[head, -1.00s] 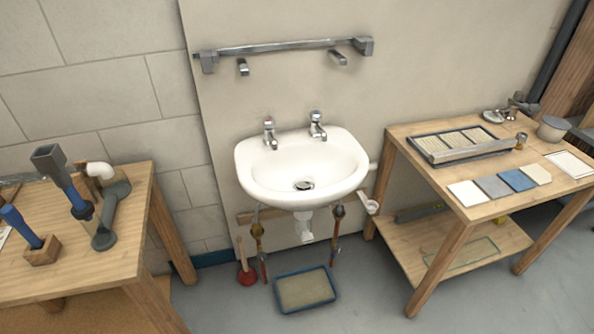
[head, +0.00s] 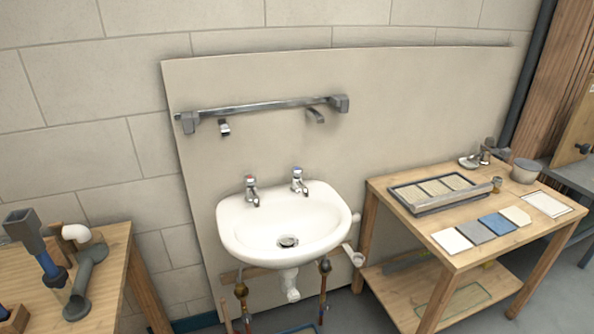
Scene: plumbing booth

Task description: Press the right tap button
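The right tap (head: 298,180) is a chrome push tap with a blue-marked button (head: 297,170) on top. It stands upright on the back right rim of the white washbasin (head: 240,245). The left tap (head: 251,190) has a red-marked button and stands on the back left rim. Both taps are unobstructed in the head view. Neither of my grippers is in view, so their distance from the taps cannot be seen.
A metal rail (head: 262,107) is fixed to the panel above the basin. A wooden workbench (head: 115,270) with tools stands at left. A wooden table (head: 385,189) with a tray and tile samples stands at right. The space before the basin looks clear.

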